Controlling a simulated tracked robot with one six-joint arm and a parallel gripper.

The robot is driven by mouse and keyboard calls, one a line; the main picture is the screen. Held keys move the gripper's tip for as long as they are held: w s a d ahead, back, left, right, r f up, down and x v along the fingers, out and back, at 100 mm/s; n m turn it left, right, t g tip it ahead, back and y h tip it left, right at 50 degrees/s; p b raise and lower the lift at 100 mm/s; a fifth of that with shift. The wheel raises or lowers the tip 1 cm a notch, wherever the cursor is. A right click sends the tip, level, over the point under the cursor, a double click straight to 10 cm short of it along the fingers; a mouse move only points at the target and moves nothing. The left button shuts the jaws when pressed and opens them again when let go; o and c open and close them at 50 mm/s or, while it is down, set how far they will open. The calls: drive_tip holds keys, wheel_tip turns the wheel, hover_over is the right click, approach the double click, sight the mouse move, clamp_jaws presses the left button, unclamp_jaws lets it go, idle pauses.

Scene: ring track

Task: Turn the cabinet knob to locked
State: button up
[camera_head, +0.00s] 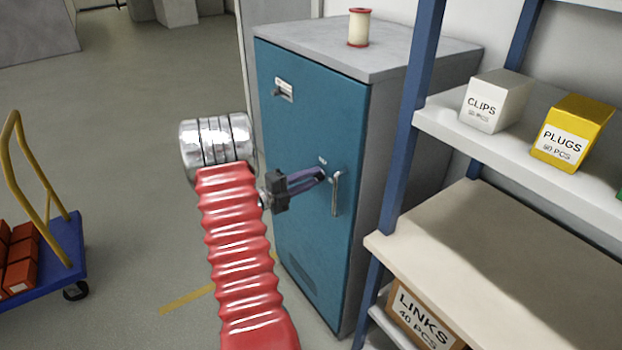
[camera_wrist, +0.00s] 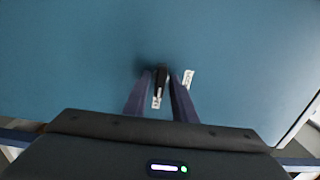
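The blue cabinet (camera_head: 315,130) stands in the middle of the head view with its door facing me. My gripper (camera_head: 322,174) has its purple fingers at the door, just left of a silver lever handle (camera_head: 336,195). In the wrist view, a small dark knob (camera_wrist: 161,80) lies between the fingertips of my gripper (camera_wrist: 161,78). The fingers sit close on either side; whether both press on it is unclear. A white label (camera_wrist: 156,103) lies below the knob and another (camera_wrist: 188,78) to its right; their text is unreadable. In the head view my fingers hide the knob.
A shelf rack (camera_head: 410,120) stands right of the cabinet, with boxes of clips (camera_head: 493,102) and plugs (camera_head: 570,133). A spool (camera_head: 359,27) stands on the cabinet top. A blue cart (camera_head: 55,260) is at left. The floor between cart and cabinet is clear.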

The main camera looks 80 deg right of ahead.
clamp_jaws()
drive_tip(key=shift+f+n, duration=0.1)
drive_tip(key=shift+n, duration=0.3)
drive_tip(key=n, duration=0.2)
drive_tip(key=shift+n, duration=0.3)
drive_tip(key=n, duration=1.4)
drive_tip(key=shift+f+n, duration=0.1)
drive_tip(key=shift+n, duration=0.2)
drive_tip(key=shift+o, duration=1.1)
unclamp_jaws()
